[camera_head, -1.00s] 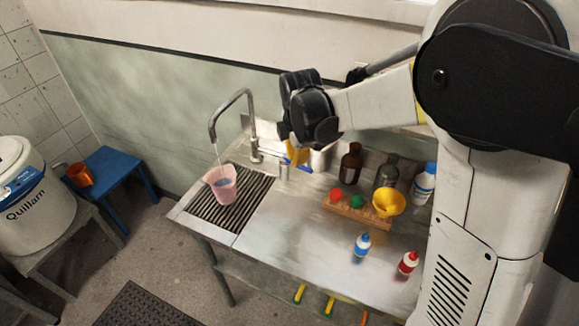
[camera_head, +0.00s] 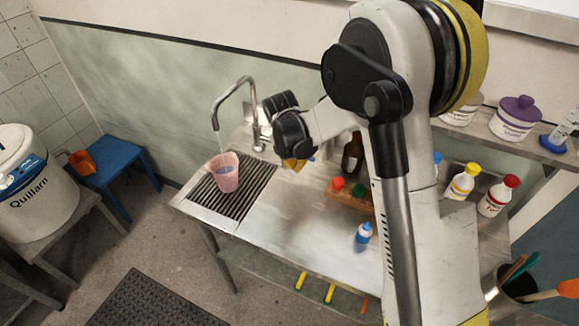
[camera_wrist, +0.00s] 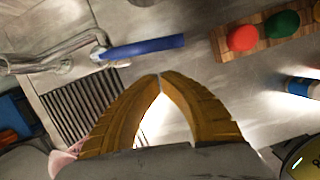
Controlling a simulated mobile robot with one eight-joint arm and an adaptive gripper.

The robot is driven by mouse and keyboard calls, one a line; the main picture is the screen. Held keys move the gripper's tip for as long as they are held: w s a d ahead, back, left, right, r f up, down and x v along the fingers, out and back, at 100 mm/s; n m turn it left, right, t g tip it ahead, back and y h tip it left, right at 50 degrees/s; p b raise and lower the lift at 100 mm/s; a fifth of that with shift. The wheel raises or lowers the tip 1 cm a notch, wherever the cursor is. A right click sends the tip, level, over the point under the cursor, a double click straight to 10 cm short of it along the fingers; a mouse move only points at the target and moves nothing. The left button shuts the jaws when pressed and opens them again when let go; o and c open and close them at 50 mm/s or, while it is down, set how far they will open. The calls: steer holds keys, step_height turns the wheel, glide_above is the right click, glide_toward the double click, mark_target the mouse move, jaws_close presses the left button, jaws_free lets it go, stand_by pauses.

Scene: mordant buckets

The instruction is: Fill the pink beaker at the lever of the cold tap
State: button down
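The pink beaker (camera_head: 226,180) stands upright on the dark slatted drain grid (camera_head: 207,199), under the spout of the metal tap (camera_head: 236,88). A thin stream runs from the spout into it, and bluish water shows inside. Part of the beaker shows at the lower left of the wrist view (camera_wrist: 64,158). The blue lever (camera_wrist: 145,48) lies just beyond my fingertips in the wrist view; my gripper mostly hides it in the head view. My gripper (camera_wrist: 160,77) has its yellow-brown fingertips together, with nothing between them. It hangs right of the tap, apart from the beaker.
An orange cup (camera_head: 82,162) sits on a blue stool (camera_head: 118,171) at left. The middle of the metal worktop is clear.

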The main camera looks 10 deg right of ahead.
steer(key=shift+w+d+r, duration=0.25)
steer(key=shift+w+d, duration=0.4)
steer(key=shift+d, duration=0.1)
steer(key=shift+w+d+f+b, duration=0.15)
steer(key=shift+d+b, duration=0.15)
steer(key=shift+b, duration=0.15)
steer(key=shift+w+d, duration=0.15)
steer(key=shift+d, duration=0.2)
steer(key=shift+a, duration=0.15)
